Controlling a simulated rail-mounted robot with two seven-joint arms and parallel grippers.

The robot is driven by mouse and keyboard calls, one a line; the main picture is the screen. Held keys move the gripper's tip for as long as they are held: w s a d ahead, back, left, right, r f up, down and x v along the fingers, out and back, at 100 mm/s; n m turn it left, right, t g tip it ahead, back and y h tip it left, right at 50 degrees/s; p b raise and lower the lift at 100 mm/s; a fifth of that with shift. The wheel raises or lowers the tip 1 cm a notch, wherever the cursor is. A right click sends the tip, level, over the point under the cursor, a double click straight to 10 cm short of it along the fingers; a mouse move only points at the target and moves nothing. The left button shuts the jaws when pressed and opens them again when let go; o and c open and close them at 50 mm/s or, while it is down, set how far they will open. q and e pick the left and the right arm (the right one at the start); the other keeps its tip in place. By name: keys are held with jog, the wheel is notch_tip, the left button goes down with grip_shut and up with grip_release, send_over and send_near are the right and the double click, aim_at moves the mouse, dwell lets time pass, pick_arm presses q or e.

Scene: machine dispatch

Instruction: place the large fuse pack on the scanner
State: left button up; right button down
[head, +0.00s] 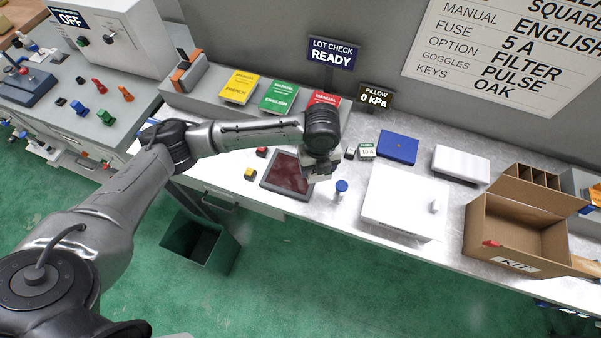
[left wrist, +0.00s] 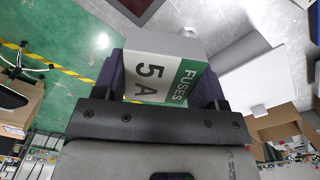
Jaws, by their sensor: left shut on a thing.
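My left gripper (head: 320,172) is shut on the fuse pack (left wrist: 165,76), a white box with a green band reading "FUSES 5 A" in the left wrist view. In the head view the gripper and wrist mostly hide the pack. The gripper is over the right edge of the scanner (head: 286,176), a flat pad with a dark red face; whether the pack touches it I cannot tell. The scanner's edge also shows at the top of the left wrist view (left wrist: 138,6). My right gripper is not in view.
A blue-topped stamp (head: 341,187) stands just right of the gripper. A small fuse box (head: 367,152) and a blue case (head: 398,147) lie behind it. A white lidded box (head: 404,200) and an open cardboard kit box (head: 515,232) are further right. Small buttons (head: 250,173) sit left of the scanner.

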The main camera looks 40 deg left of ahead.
pick_arm(q)
jog(key=m, duration=0.4)
jog(key=shift+s+r, duration=0.1)
jog(key=shift+s, duration=0.05)
jog(key=shift+s+a+m, duration=0.1)
jog(key=shift+a+m, duration=0.05)
jog(key=shift+m, duration=0.95)
jog(key=shift+a, duration=0.15)
send_over(282, 170)
notch_tip(282, 170, down, 7)
jog(key=shift+f, duration=2)
jog(key=shift+f, duration=0.2)
jog(key=o, duration=1)
